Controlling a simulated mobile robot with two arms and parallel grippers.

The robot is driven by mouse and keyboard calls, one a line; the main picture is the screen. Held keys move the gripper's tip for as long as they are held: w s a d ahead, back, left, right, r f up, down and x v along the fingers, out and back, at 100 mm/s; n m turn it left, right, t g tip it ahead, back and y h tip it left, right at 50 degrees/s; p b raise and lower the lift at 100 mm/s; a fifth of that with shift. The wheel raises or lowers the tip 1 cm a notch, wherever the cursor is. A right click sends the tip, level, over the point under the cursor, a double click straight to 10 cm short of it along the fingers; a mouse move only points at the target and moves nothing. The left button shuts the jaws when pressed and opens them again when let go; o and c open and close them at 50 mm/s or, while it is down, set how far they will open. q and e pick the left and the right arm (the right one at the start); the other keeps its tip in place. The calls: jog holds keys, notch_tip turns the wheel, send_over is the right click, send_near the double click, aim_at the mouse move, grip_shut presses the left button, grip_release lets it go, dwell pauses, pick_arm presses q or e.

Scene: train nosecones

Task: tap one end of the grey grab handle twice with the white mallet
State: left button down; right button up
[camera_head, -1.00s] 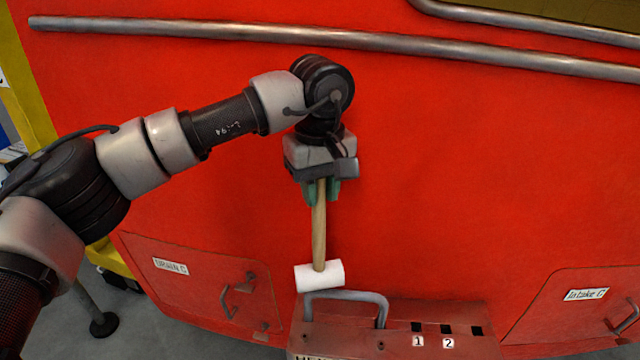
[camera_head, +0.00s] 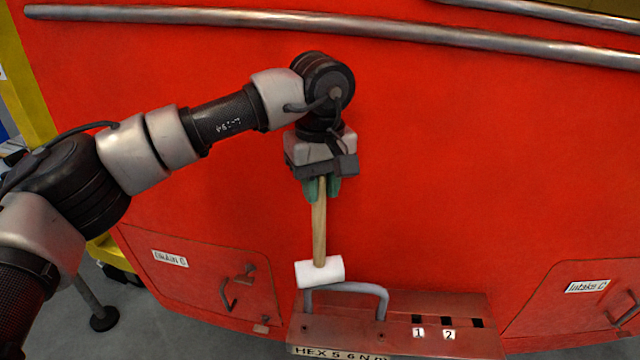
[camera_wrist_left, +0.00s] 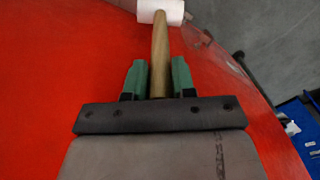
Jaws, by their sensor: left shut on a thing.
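The white mallet (camera_head: 318,225) hangs head down from my left gripper (camera_head: 322,190), whose green fingers are shut on the upper part of its wooden shaft. The white head (camera_head: 320,271) is at the left end of the grey grab handle (camera_head: 365,287) and covers part of its left corner. I cannot tell whether they touch. The grab handle is a bent bar on top of a red box. In the left wrist view the shaft (camera_wrist_left: 160,55) runs between the fingers, with the head at the top edge. My right gripper is not in view.
The red box (camera_head: 450,305) has dark square holes labelled 1 and 2. Red hatches flank it, one at the left (camera_head: 195,275) and one at the right (camera_head: 575,298). A long grey rail (camera_head: 400,30) crosses the red body above my arm.

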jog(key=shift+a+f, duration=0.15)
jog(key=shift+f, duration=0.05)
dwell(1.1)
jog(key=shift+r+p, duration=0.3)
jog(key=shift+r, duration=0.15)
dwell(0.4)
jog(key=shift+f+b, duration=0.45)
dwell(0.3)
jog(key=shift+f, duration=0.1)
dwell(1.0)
